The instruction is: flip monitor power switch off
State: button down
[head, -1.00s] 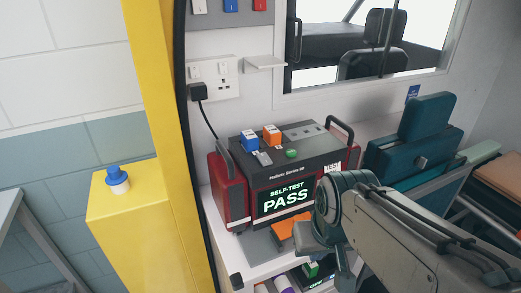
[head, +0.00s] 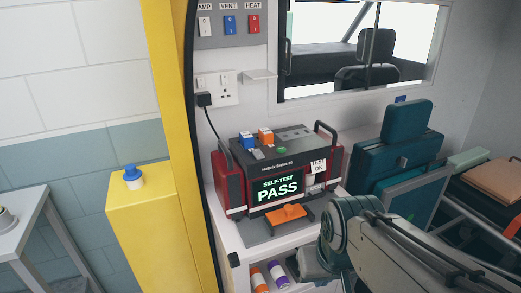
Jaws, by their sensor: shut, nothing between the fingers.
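The monitor (head: 270,168) is a dark box with red sides on a white shelf. Its screen (head: 278,190) reads "SELF-TEST PASS". Blue (head: 247,140) and orange (head: 265,136) blocks and a green button sit on its top. A black plug (head: 204,99) sits in the white double wall socket (head: 224,90), and its cord runs down towards the monitor. Small rocker switches show on the socket; their positions are too small to tell. My gripper (head: 309,264) is shut and empty, low in front of the shelf, apart from the monitor and socket. My wrist partly hides it.
A wall panel (head: 230,42) above holds white, blue and red switches, the last two labelled VENT and HEAT. A small ledge (head: 259,76) juts out right of the socket. A yellow post (head: 168,120) stands left. A teal seat (head: 385,155) stands right.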

aim_at(257, 153)
jog(key=u, duration=0.75)
jog(key=i, duration=0.7)
jog(key=z, duration=0.75)
